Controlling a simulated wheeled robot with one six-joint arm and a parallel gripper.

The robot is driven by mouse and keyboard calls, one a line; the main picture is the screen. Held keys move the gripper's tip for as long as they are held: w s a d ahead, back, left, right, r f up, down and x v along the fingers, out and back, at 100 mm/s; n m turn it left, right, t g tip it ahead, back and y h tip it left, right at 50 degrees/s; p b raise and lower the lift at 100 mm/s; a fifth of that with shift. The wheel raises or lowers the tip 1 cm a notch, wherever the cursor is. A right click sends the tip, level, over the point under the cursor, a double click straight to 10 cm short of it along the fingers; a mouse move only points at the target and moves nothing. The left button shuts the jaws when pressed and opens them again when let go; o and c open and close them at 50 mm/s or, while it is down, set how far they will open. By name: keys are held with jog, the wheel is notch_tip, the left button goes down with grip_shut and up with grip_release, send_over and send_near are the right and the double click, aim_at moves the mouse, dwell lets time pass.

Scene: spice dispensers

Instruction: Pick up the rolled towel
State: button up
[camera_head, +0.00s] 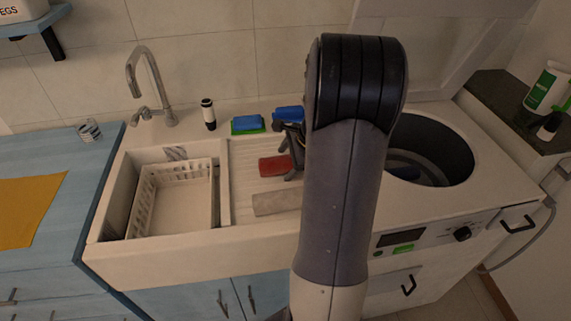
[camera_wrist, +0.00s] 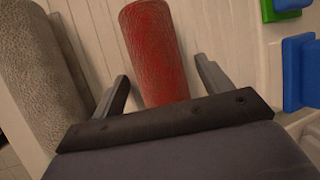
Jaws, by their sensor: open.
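Two rolled towels lie on the ribbed drainboard of the sink unit. The red rolled towel (camera_head: 275,165) is nearer the wall, and the beige-grey one (camera_head: 276,203) is nearer the front edge. My gripper (camera_head: 291,150) is just beside the red roll's right end, partly hidden by my arm. In the wrist view, my gripper (camera_wrist: 162,84) is open, with the red roll (camera_wrist: 153,50) ahead, its near end seen between the fingers. Contact cannot be told. The grey roll (camera_wrist: 38,75) lies to the left, outside the fingers.
Blue-and-green sponges (camera_head: 247,125) and a dark dispenser (camera_head: 208,115) stand along the back. A white dish rack (camera_head: 146,198) sits in the basin at left, under a faucet (camera_head: 145,80). An open top-loading washer (camera_head: 435,150) is at right.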

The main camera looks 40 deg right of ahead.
jog(key=c, duration=1.2)
